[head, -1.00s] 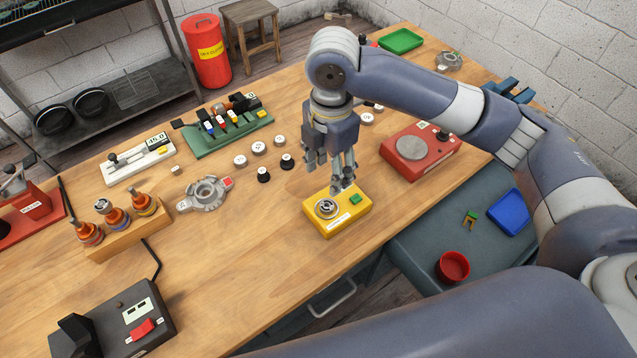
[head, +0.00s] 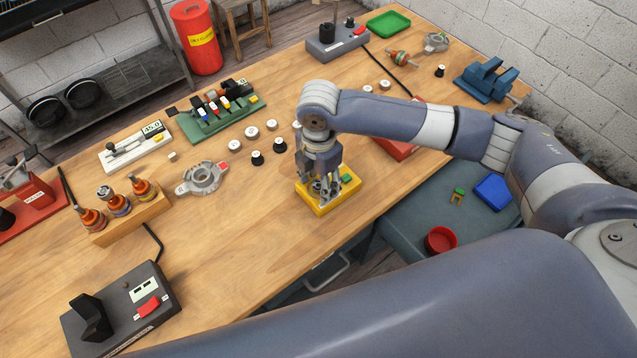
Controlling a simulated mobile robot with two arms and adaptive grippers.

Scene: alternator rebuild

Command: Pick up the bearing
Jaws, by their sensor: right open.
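The bearing (head: 315,186), a silver ring, sits on top of the yellow device (head: 327,207) near the front edge of the wooden bench. It is mostly hidden by my right gripper (head: 324,193). That gripper points straight down with its fingers open around or just above the bearing. I cannot tell whether the fingers touch it. My left gripper is not in view.
A green button (head: 346,179) is on the yellow device beside the fingers. Several small white and black round parts and a grey housing (head: 202,178) lie to the left. A red device (head: 392,148) stands behind my right arm.

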